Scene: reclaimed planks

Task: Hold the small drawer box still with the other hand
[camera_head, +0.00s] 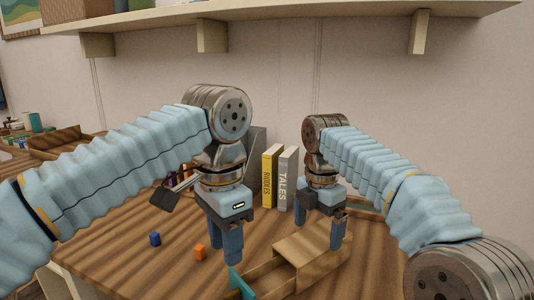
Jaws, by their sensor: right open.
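The small wooden drawer box (313,250) rests on the plank table at the lower middle. Its drawer (268,278) appears pulled out toward the lower left, with a teal piece (241,284) at the front end. My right gripper (335,232) points down at the box's far right part and is open. One finger shows against the box; whether it touches cannot be told. My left gripper (227,245) points down left of the box, just behind the teal piece. Its fingers look close together, but their gap is unclear and nothing shows between them.
A yellow book (271,176) and a grey book (288,178) stand behind the grippers. A shelf (290,14) spans the wall above. A dark tilted object (163,199) is behind my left arm.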

